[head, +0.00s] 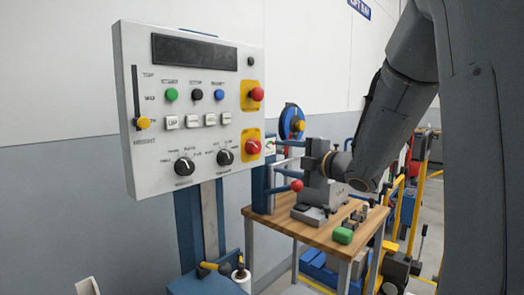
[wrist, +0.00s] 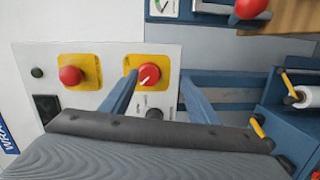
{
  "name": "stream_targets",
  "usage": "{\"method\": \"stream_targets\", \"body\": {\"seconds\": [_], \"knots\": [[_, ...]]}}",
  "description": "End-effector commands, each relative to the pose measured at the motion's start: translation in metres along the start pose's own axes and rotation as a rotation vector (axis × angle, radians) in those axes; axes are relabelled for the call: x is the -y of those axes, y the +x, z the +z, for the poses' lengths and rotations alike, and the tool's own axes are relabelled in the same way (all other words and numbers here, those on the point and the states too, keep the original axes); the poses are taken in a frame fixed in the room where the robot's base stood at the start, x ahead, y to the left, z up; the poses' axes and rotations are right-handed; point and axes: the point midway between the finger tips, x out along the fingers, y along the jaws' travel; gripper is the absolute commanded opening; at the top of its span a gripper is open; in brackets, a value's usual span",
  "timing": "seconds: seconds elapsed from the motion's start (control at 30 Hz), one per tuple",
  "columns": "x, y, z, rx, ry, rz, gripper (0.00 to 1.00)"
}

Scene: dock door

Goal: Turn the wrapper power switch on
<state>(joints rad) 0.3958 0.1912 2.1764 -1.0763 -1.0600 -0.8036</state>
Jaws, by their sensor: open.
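The control panel (head: 140,100) is a white box on a blue post. On its right side sits a red rotary knob (head: 253,147) with a white pointer mark on a yellow plate, apparently the power switch. In the wrist view this knob (wrist: 149,75) appears between my finger ends, closer to the left one, its white mark slanting. My gripper (head: 274,160) is open and empty, its blue fingers pointing at the panel just right of the knob. It also shows in the wrist view (wrist: 159,80). Contact with the knob cannot be told.
A plain red button (head: 257,94) on another yellow plate is above the switch. Black dials (head: 225,157) and several small buttons are to the left.

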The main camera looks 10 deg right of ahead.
Motion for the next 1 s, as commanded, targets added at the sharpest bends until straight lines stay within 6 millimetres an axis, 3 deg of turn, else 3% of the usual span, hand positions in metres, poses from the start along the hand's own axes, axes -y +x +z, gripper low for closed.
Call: {"method": "stream_targets", "body": {"seconds": [0.27,0.7,1.0], "knots": [[-0.016,-0.001,-0.013,-0.112,-0.109,0.055,0.55],[-0.020,0.059,-0.021,-0.113,-0.108,0.054,0.55],[-0.020,0.071,-0.022,-0.110,-0.107,0.054,0.55]]}}
